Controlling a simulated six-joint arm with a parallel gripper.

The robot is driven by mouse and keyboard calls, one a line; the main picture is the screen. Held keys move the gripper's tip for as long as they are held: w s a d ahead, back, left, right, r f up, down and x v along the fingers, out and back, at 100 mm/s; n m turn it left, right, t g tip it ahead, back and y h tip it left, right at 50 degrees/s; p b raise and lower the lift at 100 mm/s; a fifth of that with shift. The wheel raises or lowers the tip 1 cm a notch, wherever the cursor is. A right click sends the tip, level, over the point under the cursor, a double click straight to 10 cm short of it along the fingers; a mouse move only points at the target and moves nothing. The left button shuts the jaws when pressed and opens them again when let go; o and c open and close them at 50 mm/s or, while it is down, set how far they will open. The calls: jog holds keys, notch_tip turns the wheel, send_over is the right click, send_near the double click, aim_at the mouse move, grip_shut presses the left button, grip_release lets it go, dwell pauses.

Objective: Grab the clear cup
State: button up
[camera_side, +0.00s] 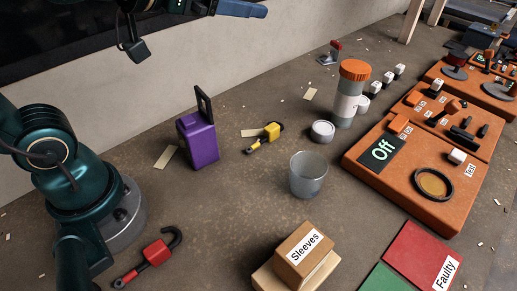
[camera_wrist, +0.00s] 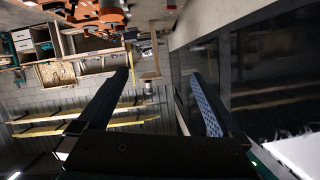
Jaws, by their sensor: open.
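The clear cup (camera_side: 308,175) stands upright on the brown floor-like surface near the middle of the side view. It is see-through, grey and looks empty. In the wrist view my gripper (camera_wrist: 162,82) is open, with its two fingers wide apart and nothing between them. The wrist camera faces shelves and a wall, and I cannot make out the cup there. In the side view part of my arm shows at the top left, far from the cup, and the fingertips are not clearly seen.
An orange-lidded jar (camera_side: 351,95) and a small round lid (camera_side: 322,131) stand behind the cup. The orange panel (camera_side: 410,185) is to its right. Boxes marked Sleeves (camera_side: 304,248) lie in front. A purple case (camera_side: 198,140) and a yellow-black tool (camera_side: 265,136) are to the left.

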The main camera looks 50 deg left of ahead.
jog(key=w+d+r+m+t+h, duration=0.2)
jog(key=w+d+r+m+h, duration=0.1)
jog(key=w+d+m+h, duration=0.15)
jog(key=m+g+h, duration=1)
jog(key=g, duration=0.1)
send_over(322, 179)
jog(key=w+a, duration=0.2)
jog(key=a, duration=0.1)
notch_tip(322, 179, down, 14)
jog(key=f, duration=0.3)
jog(key=s+f+g, duration=0.1)
jog(key=f, duration=0.2)
jog(key=s+f+g, duration=0.1)
jog(key=f, duration=0.2)
jog(key=shift+f, duration=1.05)
jog(key=f, duration=0.1)
jog(key=d+f, duration=0.1)
jog(key=f, duration=0.1)
jog(key=shift+w+d+f, duration=0.2)
jog(key=shift+d, duration=0.15)
jog(key=shift+w+d+f, duration=0.2)
jog(key=shift+d, duration=0.3)
jog(key=c, duration=1.2)
